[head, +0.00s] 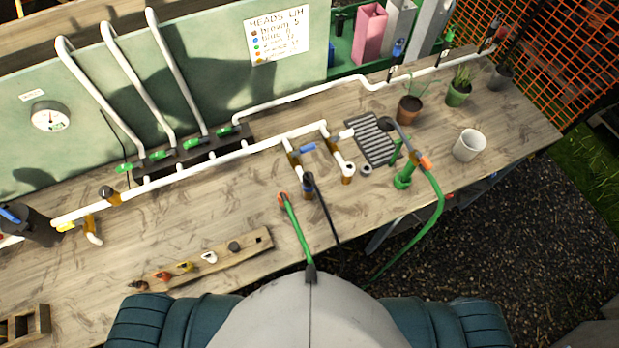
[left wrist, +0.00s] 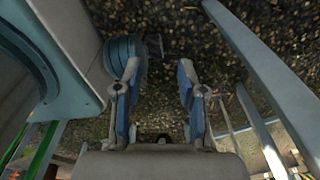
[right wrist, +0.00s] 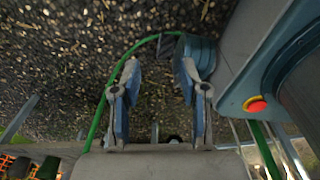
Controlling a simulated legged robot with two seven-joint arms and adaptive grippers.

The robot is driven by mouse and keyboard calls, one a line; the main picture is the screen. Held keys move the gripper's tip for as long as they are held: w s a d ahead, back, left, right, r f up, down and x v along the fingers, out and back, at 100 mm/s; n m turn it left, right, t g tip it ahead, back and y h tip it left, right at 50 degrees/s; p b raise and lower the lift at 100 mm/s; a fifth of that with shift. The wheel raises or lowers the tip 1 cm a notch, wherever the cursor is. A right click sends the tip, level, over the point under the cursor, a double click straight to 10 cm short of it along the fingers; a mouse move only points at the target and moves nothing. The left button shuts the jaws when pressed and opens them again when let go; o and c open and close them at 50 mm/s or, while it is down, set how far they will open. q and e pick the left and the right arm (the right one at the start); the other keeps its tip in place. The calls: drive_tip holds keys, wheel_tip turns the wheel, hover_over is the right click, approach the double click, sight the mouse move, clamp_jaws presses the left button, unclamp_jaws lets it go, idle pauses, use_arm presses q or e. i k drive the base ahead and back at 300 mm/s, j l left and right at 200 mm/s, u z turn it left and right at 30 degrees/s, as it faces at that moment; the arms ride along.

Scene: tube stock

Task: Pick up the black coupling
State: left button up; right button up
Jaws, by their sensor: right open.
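A small black piece (head: 234,246) sits at the right end of a wooden strip (head: 258,240) on the bench. It looks like a coupling, but it is too small to be sure. A small dark grey ring (head: 366,169) lies on the bench beside a slotted grate and could also be a coupling. My left gripper (left wrist: 158,68) is open and empty over gravel in the left wrist view. My right gripper (right wrist: 160,70) is open and empty over gravel in the right wrist view. Neither gripper shows in the head view, and neither wrist view shows the black piece.
White pipes (head: 282,138) run along the bench (head: 120,250). Brown, orange, yellow and white pieces share the strip. A grate (head: 374,140), a white cup (head: 468,145), potted plants and a green hose (head: 437,205) are at the right. Bare wood surrounds the strip.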

sight(308, 178)
drive_tip(key=k+l+z, duration=0.15)
drive_tip(key=z, duration=0.25)
drive_tip(key=k+l+z, duration=0.3)
drive_tip(key=z, duration=0.15)
